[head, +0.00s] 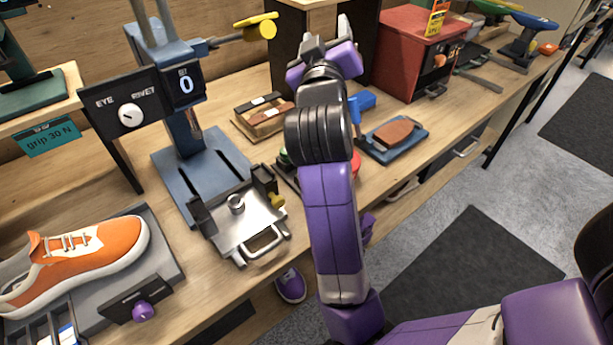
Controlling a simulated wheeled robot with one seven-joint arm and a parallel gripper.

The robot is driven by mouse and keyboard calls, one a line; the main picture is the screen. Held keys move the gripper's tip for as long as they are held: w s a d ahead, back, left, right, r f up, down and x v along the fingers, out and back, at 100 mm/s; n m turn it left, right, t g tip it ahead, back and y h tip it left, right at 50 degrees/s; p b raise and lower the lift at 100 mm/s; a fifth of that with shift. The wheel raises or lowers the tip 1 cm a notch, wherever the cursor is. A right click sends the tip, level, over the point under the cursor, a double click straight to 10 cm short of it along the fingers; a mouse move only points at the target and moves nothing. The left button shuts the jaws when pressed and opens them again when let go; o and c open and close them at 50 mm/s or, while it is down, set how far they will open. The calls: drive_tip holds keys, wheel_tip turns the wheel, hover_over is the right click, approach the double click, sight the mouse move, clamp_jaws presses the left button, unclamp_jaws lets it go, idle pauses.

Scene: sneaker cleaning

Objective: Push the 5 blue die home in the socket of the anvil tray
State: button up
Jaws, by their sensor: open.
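The anvil tray (250,240) is a silver plate with a front handle, pulled out at the foot of the blue press. A short grey metal cylinder (237,204) stands upright on it; I cannot tell whether this is the socket or a die. No die with a blue 5 can be made out. My gripper (331,38) is open at the top centre, beyond the tray and to its right, pointing away. Nothing shows between its fingers. My arm hides part of the bench.
The press (197,165) has a display reading 0 and an EYE/RIVET dial (130,116). A wooden box (262,117), a blue pad with a brown piece (394,136) and a red cabinet (412,55) stand near my arm. An orange sneaker (85,255) is at left.

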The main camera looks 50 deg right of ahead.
drive_tip(key=s+a+f+m+g+y+b, duration=0.1)
drive_tip(key=s+a+f+m+g+y, duration=0.1)
drive_tip(key=f+m+g+y, duration=0.3)
drive_tip(key=s+a+f+m+g+y+b, duration=0.1)
drive_tip(key=s+f+m+g+y+b, duration=0.15)
drive_tip(key=f, duration=0.45)
drive_tip(key=w+a+f+y, duration=0.1)
drive_tip(key=a+f+y, duration=0.4)
drive_tip(key=a, duration=0.4)
drive_tip(key=shift+n, duration=0.45)
drive_tip(key=x, duration=0.7)
drive_tip(key=shift+s+f+b, duration=0.25)
drive_tip(key=shift+b, duration=0.15)
clamp_jaws()
